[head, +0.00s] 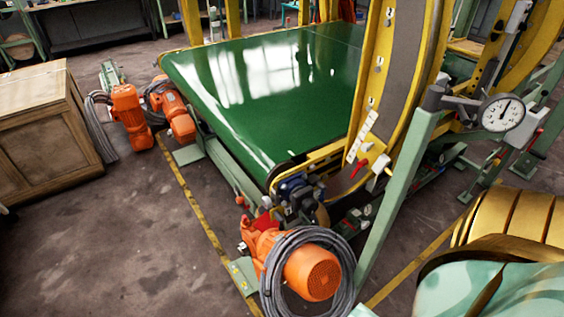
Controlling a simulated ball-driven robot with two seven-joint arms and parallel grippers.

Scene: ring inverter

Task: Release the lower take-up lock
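I cannot tell for certain which part is the lower take-up lock. Candidates sit at the near corner of the green belt (262,100). A small red lever (360,167) stands on the yellow curved frame (372,85). Below it to the left is a dark blue mechanism (296,190) with a red part (266,202) at its left. Small red and green parts behind the green post are partly hidden. Neither gripper shows in the head view.
An orange motor (312,272) wrapped in grey cable stands below the mechanism. A green post (400,190) rises to its right, near a white dial gauge (502,113). More orange motors (130,118) and a wooden cabinet (45,130) are at left.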

